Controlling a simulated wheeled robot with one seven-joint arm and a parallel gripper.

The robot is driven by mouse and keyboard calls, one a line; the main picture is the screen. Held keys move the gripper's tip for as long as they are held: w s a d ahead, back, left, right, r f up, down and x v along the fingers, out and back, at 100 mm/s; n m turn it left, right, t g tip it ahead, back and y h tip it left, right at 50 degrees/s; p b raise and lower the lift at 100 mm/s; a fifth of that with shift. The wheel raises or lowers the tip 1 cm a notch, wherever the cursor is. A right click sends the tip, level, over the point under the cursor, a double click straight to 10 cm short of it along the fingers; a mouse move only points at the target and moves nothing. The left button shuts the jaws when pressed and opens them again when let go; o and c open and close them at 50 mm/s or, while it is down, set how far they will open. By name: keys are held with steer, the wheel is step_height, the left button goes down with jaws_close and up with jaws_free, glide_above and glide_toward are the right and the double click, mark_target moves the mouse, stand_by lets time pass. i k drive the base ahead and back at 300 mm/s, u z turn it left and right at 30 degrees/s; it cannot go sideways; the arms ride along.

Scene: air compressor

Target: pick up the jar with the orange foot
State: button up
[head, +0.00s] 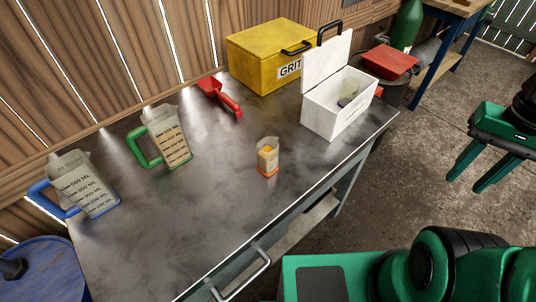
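The jar with the orange foot (268,157) is a small clear jar with something orange-yellow inside. It stands upright on the grey metal table (225,190), near the table's right edge. My gripper (467,187) is green and hangs at the right side of the view, off the table and well to the right of the jar. Its two fingers are apart with nothing visible between them.
An open white box (330,115) stands behind the jar, near the yellow GRIT box (270,55). Table around the jar is clear.

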mark_target(267, 149)
steer(key=k, duration=1)
steer(key=z, duration=0.9)
steer(key=i, duration=0.5)
steer(key=u, duration=0.6)
